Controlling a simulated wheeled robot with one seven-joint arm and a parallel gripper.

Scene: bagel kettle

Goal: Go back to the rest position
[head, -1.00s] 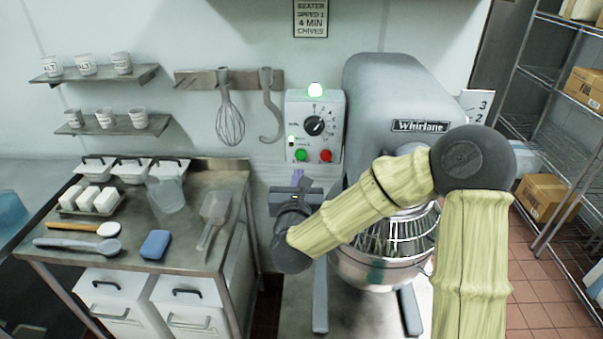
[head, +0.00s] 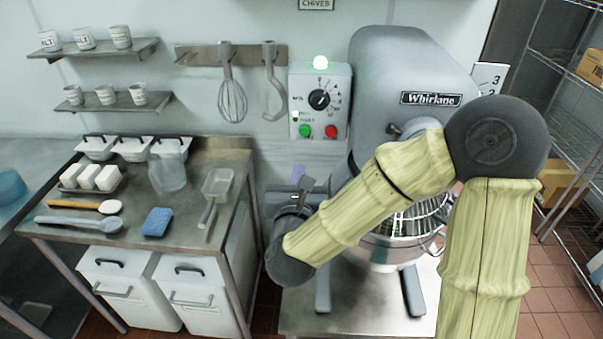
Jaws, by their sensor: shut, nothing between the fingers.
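My gripper (head: 299,182) shows at the end of my arm, in the middle of the head view, in front of the mixer's left side and below its control panel. It is shut and empty, with a purple part at its tip. The wrist hides some of it. The grey Whirlane mixer (head: 405,70) stands behind my arm. Its bowl (head: 380,258) and wire guard (head: 410,222) are partly hidden by my forearm. The control panel (head: 320,100) has a dial, a green button, a red button and a lit green lamp.
A steel table (head: 130,248) at left holds white tubs, a clear jug (head: 168,172), a scoop (head: 215,190), a blue sponge (head: 157,222) and spoons. A whisk (head: 231,98) and hook (head: 273,85) hang on the wall. A wire rack (head: 575,130) stands at right.

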